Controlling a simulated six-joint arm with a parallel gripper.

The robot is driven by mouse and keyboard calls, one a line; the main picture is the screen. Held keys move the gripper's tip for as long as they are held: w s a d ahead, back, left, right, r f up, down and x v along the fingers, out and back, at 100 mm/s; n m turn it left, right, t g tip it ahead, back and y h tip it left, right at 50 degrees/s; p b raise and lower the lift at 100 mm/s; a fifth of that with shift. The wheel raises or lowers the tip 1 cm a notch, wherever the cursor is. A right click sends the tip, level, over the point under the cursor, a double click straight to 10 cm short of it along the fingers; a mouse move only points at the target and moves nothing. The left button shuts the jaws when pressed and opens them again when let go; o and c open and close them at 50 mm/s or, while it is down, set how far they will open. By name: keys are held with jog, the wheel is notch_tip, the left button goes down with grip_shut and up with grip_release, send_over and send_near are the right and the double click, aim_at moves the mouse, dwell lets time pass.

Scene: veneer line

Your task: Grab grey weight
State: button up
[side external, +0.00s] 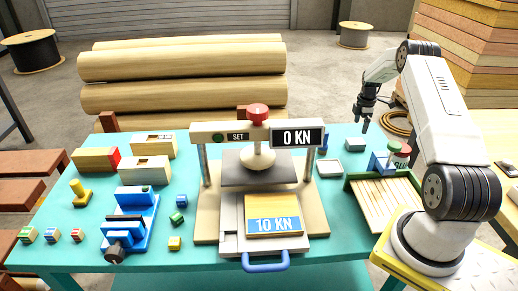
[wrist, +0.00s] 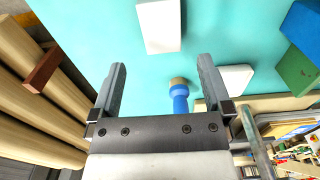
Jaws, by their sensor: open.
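Two flat pale grey blocks lie on the teal table to the right of the press; I cannot tell which is the grey weight. The farther block (side external: 356,145) also shows at the top of the wrist view (wrist: 160,25). The nearer block (side external: 330,168) lies beside the press base and also shows in the wrist view (wrist: 236,78). My gripper (side external: 365,126) is above the table's back right part, over the farther block's area.
A blue peg with a tan tip (wrist: 179,95) stands near the blocks. The press (side external: 257,135) with its red knob is in the middle of the table. A green-edged slatted rack (side external: 375,200) and a blue block (side external: 381,162) are to the right. Logs (side external: 180,65) lie behind.

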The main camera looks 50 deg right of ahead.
aim_at(356, 141)
jog(key=shift+f, duration=1.85)
jog(key=shift+f, duration=0.15)
jog(key=shift+a+f, duration=0.15)
jog(key=shift+f, duration=2.3)
grip_shut()
jog(key=shift+r, duration=0.1)
